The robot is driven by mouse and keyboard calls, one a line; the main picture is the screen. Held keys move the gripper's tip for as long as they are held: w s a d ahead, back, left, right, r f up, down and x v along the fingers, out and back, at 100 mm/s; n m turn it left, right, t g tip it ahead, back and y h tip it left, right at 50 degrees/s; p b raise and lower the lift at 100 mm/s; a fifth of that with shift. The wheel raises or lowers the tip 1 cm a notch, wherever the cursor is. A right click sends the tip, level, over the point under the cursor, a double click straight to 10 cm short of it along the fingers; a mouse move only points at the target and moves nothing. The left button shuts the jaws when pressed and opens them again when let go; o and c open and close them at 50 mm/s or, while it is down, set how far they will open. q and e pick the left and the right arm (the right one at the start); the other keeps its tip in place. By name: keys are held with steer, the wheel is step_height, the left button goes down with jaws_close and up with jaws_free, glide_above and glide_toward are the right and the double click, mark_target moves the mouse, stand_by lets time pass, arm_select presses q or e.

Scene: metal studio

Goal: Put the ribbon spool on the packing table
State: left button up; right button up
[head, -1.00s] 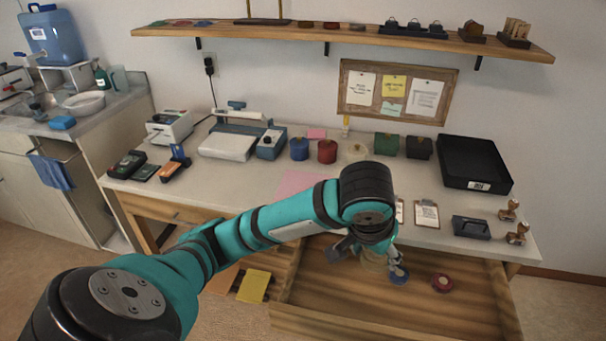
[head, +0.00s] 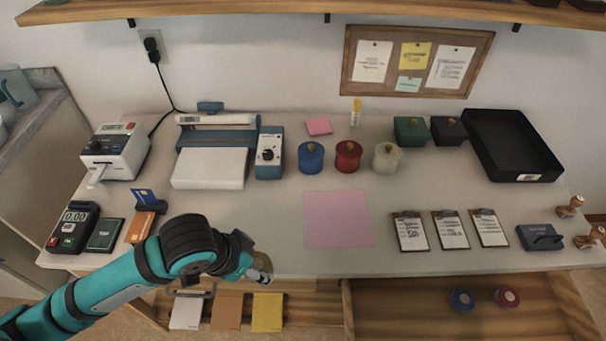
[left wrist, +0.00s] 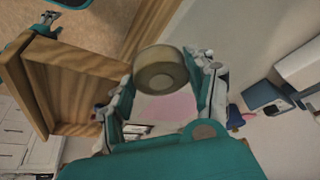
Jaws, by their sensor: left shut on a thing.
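The tan ribbon spool (left wrist: 160,74) is between the fingers of my left gripper (left wrist: 161,90), which is shut on it. In the head view the spool (head: 263,263) is partly hidden by my left gripper (head: 258,268), at the front edge of the packing table (head: 285,240). The spool is held up, and its height above the tabletop is hard to judge. A teal and grey part at the upper left of the left wrist view looks like my right gripper (left wrist: 45,22); its fingers are too small to read.
A pink mat (head: 338,219) lies on the table, with clipboards (head: 450,230) to its right and jars (head: 347,156) behind. The open drawer (head: 400,310) holds a blue spool (head: 462,300) and a red spool (head: 507,298).

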arm_select(q)
steer(key=shift+s+d, duration=0.35)
steer(key=shift+d, duration=0.05)
steer(key=w, duration=0.1)
steer(key=w+a, duration=0.1)
steer(key=shift+w+a+f, duration=0.1)
steer(key=shift+w+a, duration=0.1)
steer(key=shift+w, duration=0.1)
steer(key=p, duration=0.1)
glide_above(241, 225)
steer(key=s, duration=0.2)
steer(key=shift+w+a+f, duration=0.1)
steer(key=shift+a+f, duration=0.25)
steer(key=shift+f, duration=0.3)
steer(key=shift+w+a, duration=0.2)
steer(key=shift+w, duration=0.15)
steer(key=shift+w+f, duration=0.1)
steer(key=shift+f, duration=0.4)
step_height(241, 225, down, 2)
steer(key=shift+f+p, duration=0.1)
steer(key=shift+p, duration=0.25)
steer(key=shift+f, duration=0.25)
arm_select(e)
steer(key=shift+s+d+r, duration=0.4)
steer(key=shift+s+r, duration=0.05)
steer(key=shift+s, duration=0.15)
steer(key=shift+s+d+r, duration=0.35)
steer(key=shift+s+r, duration=0.05)
steer(key=shift+s, duration=0.15)
